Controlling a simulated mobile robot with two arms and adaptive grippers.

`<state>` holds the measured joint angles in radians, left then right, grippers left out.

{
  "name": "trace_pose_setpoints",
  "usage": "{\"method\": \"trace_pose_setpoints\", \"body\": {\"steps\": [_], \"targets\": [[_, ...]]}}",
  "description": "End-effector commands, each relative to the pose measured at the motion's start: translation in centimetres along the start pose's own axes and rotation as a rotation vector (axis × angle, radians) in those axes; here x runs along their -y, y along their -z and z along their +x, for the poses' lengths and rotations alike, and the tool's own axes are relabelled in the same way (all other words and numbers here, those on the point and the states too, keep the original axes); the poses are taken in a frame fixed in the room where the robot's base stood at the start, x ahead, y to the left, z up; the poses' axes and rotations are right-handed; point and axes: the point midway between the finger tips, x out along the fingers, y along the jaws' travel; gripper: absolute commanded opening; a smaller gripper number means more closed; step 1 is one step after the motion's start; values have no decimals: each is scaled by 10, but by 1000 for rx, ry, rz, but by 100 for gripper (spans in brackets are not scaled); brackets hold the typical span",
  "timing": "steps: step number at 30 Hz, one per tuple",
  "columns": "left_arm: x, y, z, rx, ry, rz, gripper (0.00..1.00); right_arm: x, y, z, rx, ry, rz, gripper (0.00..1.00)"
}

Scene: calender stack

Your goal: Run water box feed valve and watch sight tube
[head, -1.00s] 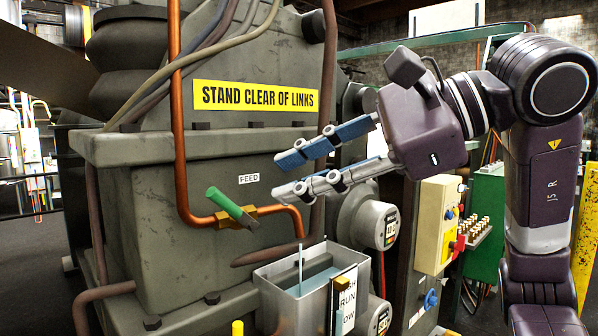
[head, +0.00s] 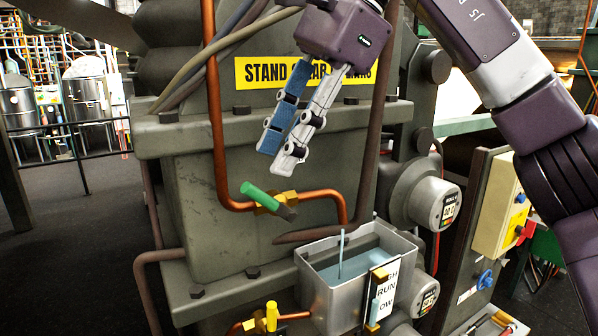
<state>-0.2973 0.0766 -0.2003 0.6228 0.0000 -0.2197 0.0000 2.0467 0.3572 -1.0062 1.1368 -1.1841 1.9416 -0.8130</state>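The feed valve (head: 265,199) has a green lever handle tilted across a copper pipe, on a brass body. The grey water box (head: 318,288) below right holds bluish water. A thin pale vertical line, like a stream, drops into it below the pipe end. The sight tube (head: 374,312) stands on the box front beside a partly covered label reading RUN. Its level is too small to read. My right gripper (head: 278,158) points down above the valve handle, apart from it, with a gap between its blue and white fingers and nothing held. My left gripper is out of view.
A yellow-handled valve (head: 272,316) sits low in front. A yellow warning sign (head: 262,73) is partly covered by my gripper. Round gauges (head: 448,209) and a control box (head: 497,215) stand at right. Dark open floor (head: 75,240) lies at left.

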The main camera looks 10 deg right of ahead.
Motion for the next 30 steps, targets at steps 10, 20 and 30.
{"method": "trace_pose_setpoints", "body": {"steps": [10, 20, 30], "targets": [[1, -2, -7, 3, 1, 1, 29, 3, -7, 25, -26, -39, -15, 30], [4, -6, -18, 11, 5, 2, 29, 2, -6, 70, -25, -37, -14, 30], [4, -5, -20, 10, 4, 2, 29, 1, -6, 83, -23, -34, -13, 30]]}}
